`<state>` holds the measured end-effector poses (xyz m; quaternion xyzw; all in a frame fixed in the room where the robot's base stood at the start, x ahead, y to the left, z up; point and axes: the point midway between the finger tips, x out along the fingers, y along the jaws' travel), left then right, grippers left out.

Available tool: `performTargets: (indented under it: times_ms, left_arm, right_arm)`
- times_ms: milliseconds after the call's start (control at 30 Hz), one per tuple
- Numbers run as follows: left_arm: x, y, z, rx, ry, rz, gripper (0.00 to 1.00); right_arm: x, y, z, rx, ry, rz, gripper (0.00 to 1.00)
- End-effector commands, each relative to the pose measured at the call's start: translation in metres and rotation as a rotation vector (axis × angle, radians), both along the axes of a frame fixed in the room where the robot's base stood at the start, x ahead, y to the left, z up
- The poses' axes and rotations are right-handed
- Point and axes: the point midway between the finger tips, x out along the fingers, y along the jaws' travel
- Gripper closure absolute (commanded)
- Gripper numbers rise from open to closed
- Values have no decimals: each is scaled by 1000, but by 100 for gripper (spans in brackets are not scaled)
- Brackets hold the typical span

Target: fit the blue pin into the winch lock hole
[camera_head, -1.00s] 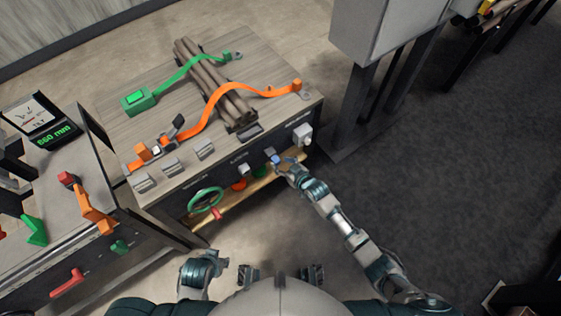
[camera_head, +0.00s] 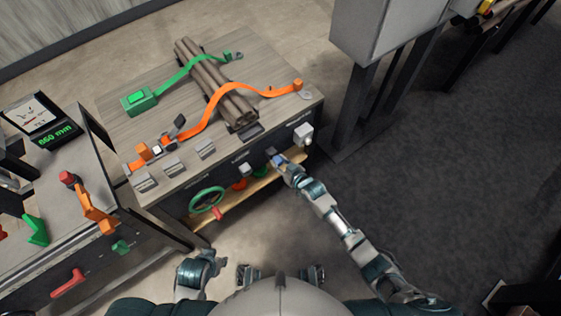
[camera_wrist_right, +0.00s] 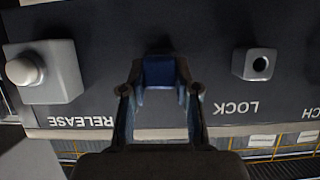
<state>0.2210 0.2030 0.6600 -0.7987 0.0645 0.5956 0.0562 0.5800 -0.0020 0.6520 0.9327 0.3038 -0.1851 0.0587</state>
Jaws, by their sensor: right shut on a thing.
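My right gripper (camera_wrist_right: 160,90) is shut on the blue pin (camera_wrist_right: 158,72) and holds it in front of the dark panel of the bench. In the head view the right gripper (camera_head: 283,167) and the blue pin (camera_head: 277,160) show at the bench's front face. The winch lock hole (camera_wrist_right: 260,64) is in a grey block above the upside-down LOCK label, to the right of the pin in the wrist view. The pin is apart from this hole. Whether the pin touches the panel cannot be told. My left gripper (camera_head: 210,263) is low at the left, away from the bench.
A grey RELEASE block with a round button (camera_wrist_right: 25,71) stands left of the pin in the wrist view. A green handwheel (camera_head: 207,199) is on the bench front. Strapped brown logs (camera_head: 218,84) lie on top. A grey post (camera_head: 378,100) stands right of the bench.

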Motion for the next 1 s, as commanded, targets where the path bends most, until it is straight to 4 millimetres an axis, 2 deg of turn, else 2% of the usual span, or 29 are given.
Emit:
performTargets:
  times_ms: [1000]
  left_arm:
    - [3,0,23,9,-15,-1,60]
  right_arm:
    - [-25,-21,2,3,-1,-1,100]
